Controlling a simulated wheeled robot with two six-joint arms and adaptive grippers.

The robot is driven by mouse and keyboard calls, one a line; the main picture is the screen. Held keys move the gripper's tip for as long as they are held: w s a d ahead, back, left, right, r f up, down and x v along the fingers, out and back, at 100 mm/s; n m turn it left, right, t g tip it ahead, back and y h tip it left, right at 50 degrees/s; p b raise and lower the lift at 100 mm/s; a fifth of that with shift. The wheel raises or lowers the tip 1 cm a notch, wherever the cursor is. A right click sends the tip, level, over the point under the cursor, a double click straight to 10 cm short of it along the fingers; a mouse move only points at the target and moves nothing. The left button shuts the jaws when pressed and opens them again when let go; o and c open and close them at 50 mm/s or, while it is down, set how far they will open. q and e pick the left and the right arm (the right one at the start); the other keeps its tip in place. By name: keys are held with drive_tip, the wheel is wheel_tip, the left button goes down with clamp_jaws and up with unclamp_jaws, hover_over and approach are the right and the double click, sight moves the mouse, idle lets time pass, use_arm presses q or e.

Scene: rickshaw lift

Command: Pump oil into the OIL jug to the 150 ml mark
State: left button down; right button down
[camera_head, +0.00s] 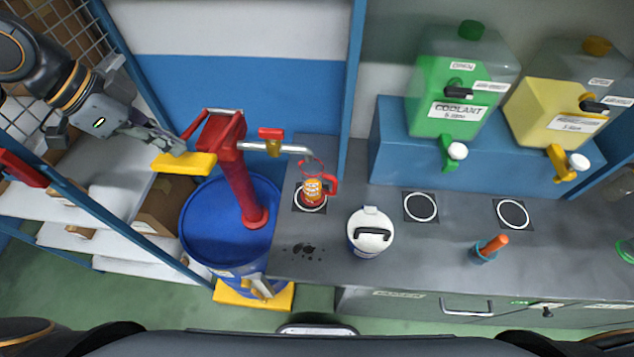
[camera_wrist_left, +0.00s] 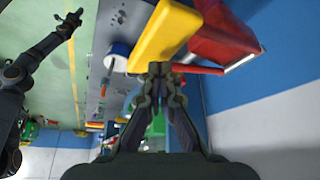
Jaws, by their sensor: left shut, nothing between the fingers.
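The red pump (camera_head: 234,165) stands on the blue drum (camera_head: 198,225), with its yellow lever handle (camera_head: 184,163) pointing left. Its grey spout (camera_head: 288,149) reaches right over the OIL jug (camera_head: 312,190), a small clear jug with red rim and handle and an orange label, standing on a white ring. The oil level cannot be read. My left gripper (camera_head: 173,147) is shut and empty, its tips at the yellow handle; contact cannot be told. In the left wrist view the fingertips (camera_wrist_left: 160,72) are together just below the handle (camera_wrist_left: 158,38). My right gripper (camera_wrist_left: 72,20) shows small there.
A white-lidded container (camera_head: 371,230) stands right of the jug on the grey bench. Green coolant (camera_head: 440,85) and yellow (camera_head: 550,100) tanks stand on a blue riser behind. A blue shelf post (camera_head: 130,60) is close to my left arm. Dark stains mark the bench front.

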use_arm(q)
drive_tip(key=shift+f, duration=0.1)
wheel_tip(320, 180, down, 10)
drive_tip(key=b, duration=1)
drive_tip(key=shift+f, duration=0.25)
idle(0.9)
drive_tip(key=shift+r, duration=0.1)
wheel_tip(320, 180, up, 10)
drive_tip(key=p, duration=1)
drive_tip(key=shift+r, duration=0.25)
wheel_tip(320, 180, up, 6)
drive_tip(key=p, duration=0.6)
